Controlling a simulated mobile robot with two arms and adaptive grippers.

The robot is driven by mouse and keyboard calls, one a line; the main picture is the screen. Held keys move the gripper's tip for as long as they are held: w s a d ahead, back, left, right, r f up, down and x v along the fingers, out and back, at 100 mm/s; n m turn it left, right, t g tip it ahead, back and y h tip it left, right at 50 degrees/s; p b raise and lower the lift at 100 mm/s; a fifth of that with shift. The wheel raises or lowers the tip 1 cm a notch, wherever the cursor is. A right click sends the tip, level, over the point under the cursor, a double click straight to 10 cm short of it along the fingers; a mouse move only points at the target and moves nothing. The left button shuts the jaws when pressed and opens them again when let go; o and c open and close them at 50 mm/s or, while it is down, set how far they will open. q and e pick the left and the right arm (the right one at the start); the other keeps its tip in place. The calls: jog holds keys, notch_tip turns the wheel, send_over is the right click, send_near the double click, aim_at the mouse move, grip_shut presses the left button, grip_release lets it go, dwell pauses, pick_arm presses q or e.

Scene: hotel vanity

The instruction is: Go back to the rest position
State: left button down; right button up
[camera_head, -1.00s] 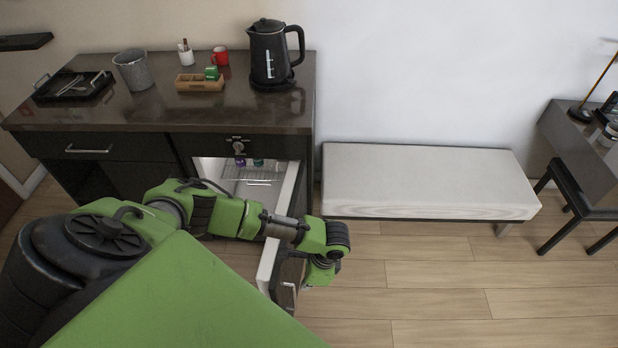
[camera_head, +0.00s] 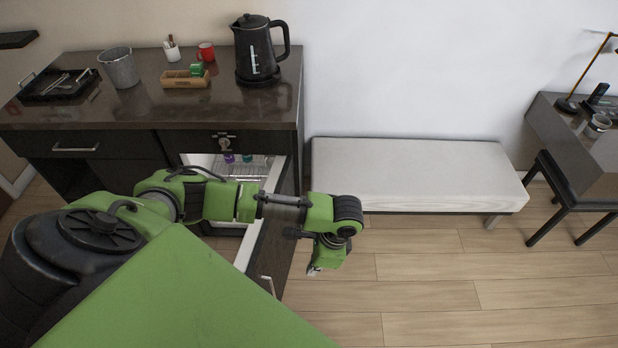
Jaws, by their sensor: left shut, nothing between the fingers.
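My left arm comes in from the left in green and black and reaches across the front of the open minibar. My left gripper (camera_head: 315,270) hangs at the end of the arm, pointing down, to the right of the open minibar door (camera_head: 268,200). It is shut and empty, apart from the door and over the wooden floor. The arm hides part of the minibar opening and its door. My right gripper is not in view.
The dark vanity counter (camera_head: 140,108) holds a black kettle (camera_head: 258,55), a grey bucket (camera_head: 119,68), a wooden caddy (camera_head: 185,79), a red mug (camera_head: 206,51) and a black tray (camera_head: 58,86). A white bench (camera_head: 415,172) stands along the wall. The floor (camera_head: 430,285) before it is clear.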

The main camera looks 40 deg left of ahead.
pick_arm(q)
jog(key=w+d+f+n+t+h, duration=0.2)
jog(key=w+d+f+n, duration=0.15)
jog(key=f, duration=0.65)
notch_tip(320, 180, down, 11)
jog(key=s+n+t+b, duration=0.1)
jog(key=s+n, duration=0.1)
jog(key=s+a+f+n, duration=0.1)
jog(key=s+f, duration=0.4)
jog(key=s, duration=0.5)
jog(key=s+a+f+n, duration=0.1)
jog(key=s+f, duration=0.4)
jog(key=s, duration=0.6)
jog(key=s+a+f+n+b, duration=0.1)
jog(key=s+f, duration=0.4)
jog(key=s, duration=0.5)
jog(key=shift+s+a, duration=0.35)
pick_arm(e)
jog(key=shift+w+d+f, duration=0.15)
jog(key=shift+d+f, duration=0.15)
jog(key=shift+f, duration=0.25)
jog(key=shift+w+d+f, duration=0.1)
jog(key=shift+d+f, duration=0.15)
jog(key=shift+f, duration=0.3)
